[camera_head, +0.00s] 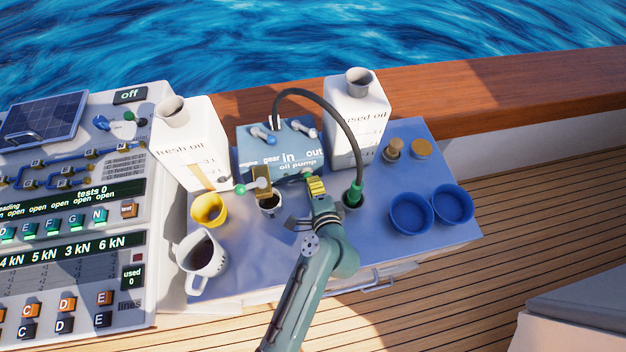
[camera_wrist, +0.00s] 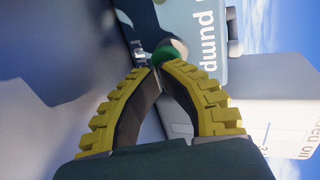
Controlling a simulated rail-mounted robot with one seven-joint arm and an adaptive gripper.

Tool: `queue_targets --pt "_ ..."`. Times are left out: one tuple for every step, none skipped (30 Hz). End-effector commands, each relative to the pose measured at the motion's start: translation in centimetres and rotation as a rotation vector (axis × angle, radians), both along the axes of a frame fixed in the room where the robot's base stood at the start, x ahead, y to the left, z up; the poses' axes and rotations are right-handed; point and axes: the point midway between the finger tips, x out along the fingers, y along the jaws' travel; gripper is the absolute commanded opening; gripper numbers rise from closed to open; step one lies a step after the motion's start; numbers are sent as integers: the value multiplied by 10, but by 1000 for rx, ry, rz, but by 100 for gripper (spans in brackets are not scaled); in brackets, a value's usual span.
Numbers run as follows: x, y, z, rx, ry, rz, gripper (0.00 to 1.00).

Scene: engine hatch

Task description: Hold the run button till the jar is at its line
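The blue oil pump (camera_head: 262,150) stands at the back of the blue worktop, and its side shows close up in the wrist view (camera_wrist: 190,25). The green button (camera_head: 307,174) is low on its front right. It also shows in the wrist view (camera_wrist: 168,54), right at my fingertips. My gripper (camera_head: 316,186) has its yellow fingertips together with nothing seen between them; they touch or nearly touch the button, and I cannot tell if it is pressed. A small jar (camera_head: 268,207) with dark contents stands below the brass-coloured fitting (camera_head: 262,181). Its line and level are too small to read.
A black hose arches from the pump to a green-collared opening (camera_head: 353,195). White fresh oil (camera_head: 196,150) and used oil (camera_head: 354,122) cans flank the pump. A yellow cup (camera_head: 208,210), white jug (camera_head: 205,255) and two blue bowls (camera_head: 411,213) stand on the worktop. Control panels fill the left.

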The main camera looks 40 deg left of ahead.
Motion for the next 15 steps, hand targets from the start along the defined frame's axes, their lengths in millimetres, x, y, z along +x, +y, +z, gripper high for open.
queue_targets --pt "-5 -8 4 1 2 -4 0" --pt "-9 -12 4 1 2 -4 0" --pt "-14 -19 4 0 4 -2 0" --pt "-19 -25 5 1 3 -3 0" --pt "-23 -30 6 1 3 -2 0" --pt "-28 -39 9 0 2 -3 0" --pt "-32 -44 12 0 0 -2 0" --pt "-37 -50 14 1 1 -3 0" --pt "-42 -58 16 0 2 -3 0" --pt "-46 -64 19 1 1 -3 0" --pt "-50 -69 21 0 2 -3 0" --pt "-54 -76 24 2 0 -3 0" --pt "-58 -81 25 1 2 -3 0" --pt "-61 -85 28 1 1 -3 0" --pt "-65 -90 29 1 1 -2 0"
